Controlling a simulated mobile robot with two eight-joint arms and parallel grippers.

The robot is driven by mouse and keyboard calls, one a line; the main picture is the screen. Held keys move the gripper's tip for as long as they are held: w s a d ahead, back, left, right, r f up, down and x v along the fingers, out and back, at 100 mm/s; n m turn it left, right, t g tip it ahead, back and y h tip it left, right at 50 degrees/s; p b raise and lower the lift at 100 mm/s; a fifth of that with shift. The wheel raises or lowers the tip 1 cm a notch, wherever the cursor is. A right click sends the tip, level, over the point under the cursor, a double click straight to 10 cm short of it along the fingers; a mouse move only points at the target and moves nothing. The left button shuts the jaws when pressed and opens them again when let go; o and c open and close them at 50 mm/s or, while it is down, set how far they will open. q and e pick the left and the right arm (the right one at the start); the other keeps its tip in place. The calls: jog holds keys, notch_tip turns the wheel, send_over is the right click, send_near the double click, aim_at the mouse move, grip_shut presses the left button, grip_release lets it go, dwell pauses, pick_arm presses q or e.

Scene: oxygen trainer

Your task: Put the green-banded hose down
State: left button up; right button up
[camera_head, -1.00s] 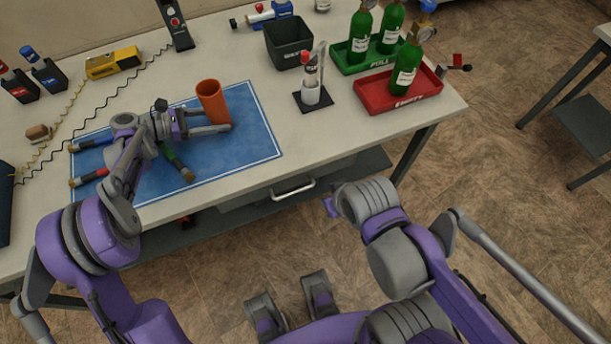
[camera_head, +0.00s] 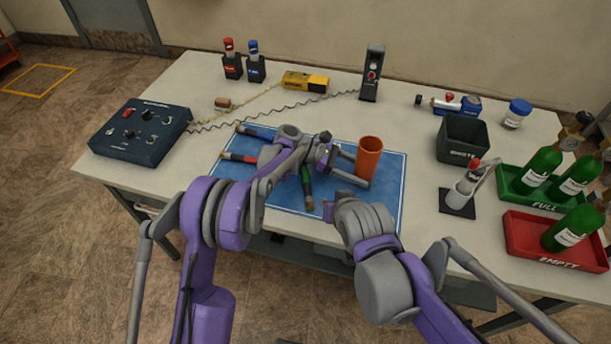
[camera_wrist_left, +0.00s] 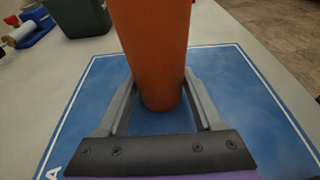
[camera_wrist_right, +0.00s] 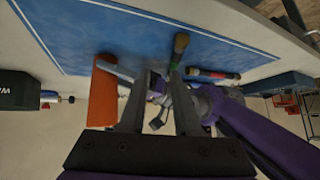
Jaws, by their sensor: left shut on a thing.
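The green-banded hose (camera_head: 307,188) lies on the blue mat (camera_head: 384,208), partly hidden by my left arm. Its tan end (camera_wrist_right: 181,42) shows in the right wrist view. My left gripper (camera_head: 358,170) is low over the mat, with its fingers on both sides of an upright orange cup (camera_head: 369,158). The left wrist view shows the orange cup (camera_wrist_left: 155,50) between the fingers, its base at the mat. My right gripper (camera_wrist_right: 160,75) has its fingers apart, with nothing held between them. In the head view its fingers are hidden behind my right wrist.
A red-banded hose (camera_head: 239,157) and a blue-banded hose (camera_head: 256,132) lie on the mat's left part. A dark control box (camera_head: 140,130) stands at left. A dark bin (camera_head: 462,138), a green tray (camera_head: 508,194) and a red tray (camera_head: 520,242) stand at right.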

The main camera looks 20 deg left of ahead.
aim_at(307, 184)
jog(key=shift+y, duration=0.3)
jog(key=w+a+f, duration=0.1)
jog(key=a, duration=0.1)
jog(key=w+a+f, duration=0.1)
jog(key=w, duration=0.1)
jog(key=w+a+f, duration=0.1)
jog(key=a, duration=0.1)
jog(key=shift+w+a+f, duration=0.25)
jog(key=shift+a+f, duration=0.1)
jog(key=shift+w+r+x, duration=0.1)
jog(key=shift+x, duration=1.4)
jog(key=shift+w+r+x, duration=0.1)
jog(key=shift+w+x, duration=0.05)
jog(key=shift+x, duration=1.4)
jog(key=shift+r, duration=0.1)
jog(key=shift+c, duration=0.3)
grip_shut()
